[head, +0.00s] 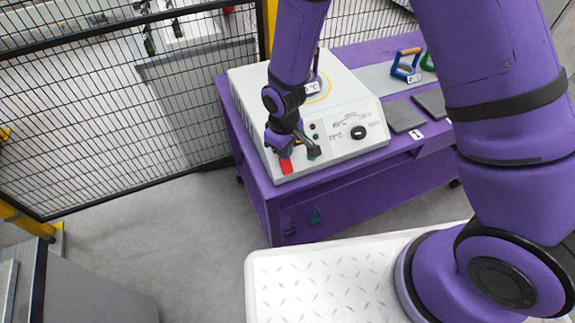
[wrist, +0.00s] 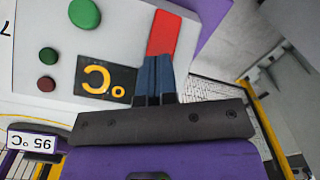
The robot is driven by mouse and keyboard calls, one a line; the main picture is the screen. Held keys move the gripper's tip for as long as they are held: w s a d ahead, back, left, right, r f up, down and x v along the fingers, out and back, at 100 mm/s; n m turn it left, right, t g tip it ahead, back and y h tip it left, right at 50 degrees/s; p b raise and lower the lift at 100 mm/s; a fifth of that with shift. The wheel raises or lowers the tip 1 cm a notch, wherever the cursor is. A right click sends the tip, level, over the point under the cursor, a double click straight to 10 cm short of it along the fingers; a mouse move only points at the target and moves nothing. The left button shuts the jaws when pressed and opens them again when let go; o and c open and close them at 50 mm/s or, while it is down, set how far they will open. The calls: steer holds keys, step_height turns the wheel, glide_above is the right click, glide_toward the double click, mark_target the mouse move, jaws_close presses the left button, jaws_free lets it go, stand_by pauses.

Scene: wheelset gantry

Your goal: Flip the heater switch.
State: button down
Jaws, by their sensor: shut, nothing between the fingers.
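The heater is a white box (head: 345,150) with a sloped front panel on a purple cart. A red switch (head: 286,165) sits at the left end of that panel. It also shows in the wrist view (wrist: 163,33), just past my fingertips. My gripper (head: 285,151) is at the panel's left end, right by the switch. In the wrist view my gripper's blue-grey fingers (wrist: 154,62) are shut together with nothing between them. Their tips overlap the lower end of the red switch; I cannot tell whether they touch it.
A black knob (head: 358,132) and small indicator lights are on the panel. The purple cart (head: 285,207) also bears dark plates (head: 404,115) and a blue-and-orange handled item (head: 405,65). A black mesh fence (head: 120,120) stands left and behind. Grey floor between is clear.

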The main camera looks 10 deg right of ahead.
steer(key=shift+f, duration=0.4)
stand_by(0.3)
steer(key=shift+r, duration=3.5)
